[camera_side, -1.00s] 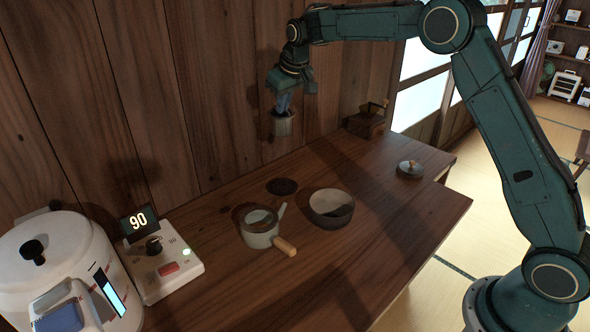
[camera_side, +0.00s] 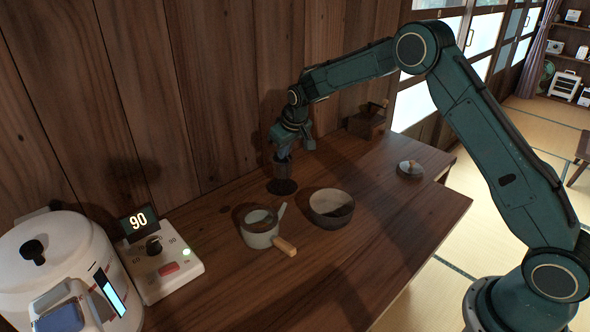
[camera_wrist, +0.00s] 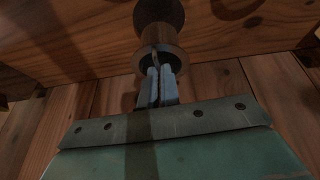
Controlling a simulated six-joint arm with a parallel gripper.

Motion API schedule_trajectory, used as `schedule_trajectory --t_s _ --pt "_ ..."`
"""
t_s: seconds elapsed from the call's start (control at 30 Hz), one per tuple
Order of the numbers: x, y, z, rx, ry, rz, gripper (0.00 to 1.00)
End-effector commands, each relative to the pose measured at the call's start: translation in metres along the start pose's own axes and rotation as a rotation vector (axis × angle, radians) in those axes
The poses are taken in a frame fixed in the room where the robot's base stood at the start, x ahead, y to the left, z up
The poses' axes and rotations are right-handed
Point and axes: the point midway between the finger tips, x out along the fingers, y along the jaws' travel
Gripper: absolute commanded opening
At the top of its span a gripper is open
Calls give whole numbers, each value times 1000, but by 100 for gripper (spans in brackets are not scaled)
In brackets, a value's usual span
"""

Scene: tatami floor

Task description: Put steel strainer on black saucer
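The steel strainer (camera_side: 283,169) is a small dark metallic cup in the side view. My gripper (camera_side: 284,152) is shut on its upper part from above. The black saucer (camera_side: 282,187) is a flat dark disc on the wooden table. The strainer hangs upright close over the saucer's back part; I cannot tell whether they touch. In the wrist view, the gripper's pale blue fingers (camera_wrist: 161,80) pinch the strainer's rim (camera_wrist: 158,52), and the dark saucer (camera_wrist: 160,10) shows just beyond the strainer, partly hidden by it.
A teapot (camera_side: 258,236) with a wooden side handle and a grey bowl (camera_side: 332,214) stand in front of the saucer. A knobbed lid (camera_side: 410,168) lies right. A wooden box (camera_side: 367,121) stands behind. A white cooker (camera_side: 55,262) and "90" control unit (camera_side: 160,268) stand left.

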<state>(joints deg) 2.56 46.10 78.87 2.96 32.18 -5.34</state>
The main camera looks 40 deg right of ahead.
Motion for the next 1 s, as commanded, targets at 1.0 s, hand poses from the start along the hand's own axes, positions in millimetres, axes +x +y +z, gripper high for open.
schedule_trajectory --t_s 1.0 --pt "42 -3 18 0 -1 0 8"
